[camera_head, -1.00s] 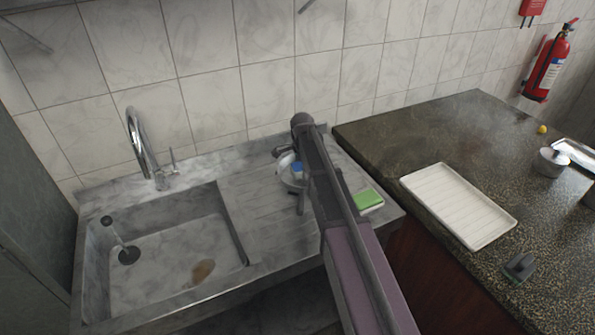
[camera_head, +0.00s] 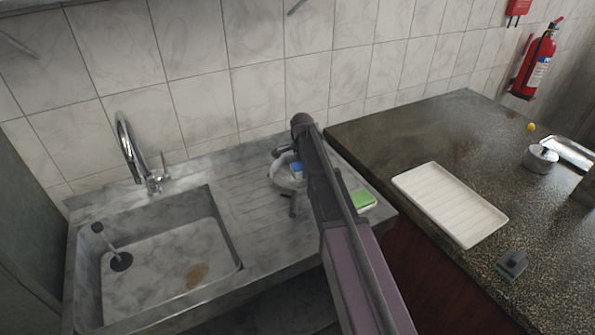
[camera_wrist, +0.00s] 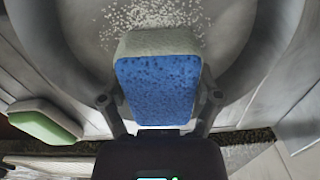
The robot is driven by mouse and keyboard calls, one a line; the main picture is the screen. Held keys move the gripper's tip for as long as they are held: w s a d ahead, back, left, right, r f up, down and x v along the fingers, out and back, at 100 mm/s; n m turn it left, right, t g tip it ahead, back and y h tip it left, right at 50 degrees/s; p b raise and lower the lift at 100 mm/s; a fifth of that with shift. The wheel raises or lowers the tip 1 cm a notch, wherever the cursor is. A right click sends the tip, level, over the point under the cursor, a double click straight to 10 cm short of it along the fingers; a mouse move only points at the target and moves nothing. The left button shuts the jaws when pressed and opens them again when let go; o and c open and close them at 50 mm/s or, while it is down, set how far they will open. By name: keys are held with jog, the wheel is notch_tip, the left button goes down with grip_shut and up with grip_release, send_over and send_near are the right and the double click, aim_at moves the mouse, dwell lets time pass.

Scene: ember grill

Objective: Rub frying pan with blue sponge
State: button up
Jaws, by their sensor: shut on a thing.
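The blue sponge (camera_wrist: 158,88) has a blue face and a pale grey-white layer, and it fills the middle of the wrist view. My gripper (camera_wrist: 160,105) is shut on it, one finger at each side. The sponge is over the inside of the grey frying pan (camera_wrist: 90,35), where white specks are scattered on the pan floor. Whether the sponge touches the pan floor is unclear. In the head view the pan (camera_head: 283,183) rests on the ribbed drainboard right of the sink, partly hidden by my arm, with a bit of the blue sponge (camera_head: 296,170) showing inside.
A green sponge (camera_head: 362,199) lies right of the pan at the drainboard edge. A white tray (camera_head: 450,204), a dark sponge-like block (camera_head: 512,263) and a metal pot (camera_head: 540,158) are on the dark counter. The sink basin (camera_head: 165,255) with its tap (camera_head: 130,150) is at left.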

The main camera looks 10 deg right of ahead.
jog(key=shift+w+d, duration=0.2)
jog(key=shift+d, duration=0.45)
notch_tip(320, 180, up, 6)
jog(key=p, duration=0.6)
jog(key=shift+r, duration=0.1)
dwell(0.4)
jog(key=shift+r+p, duration=1.4)
jog(key=shift+p, duration=0.1)
jog(key=shift+a, duration=0.15)
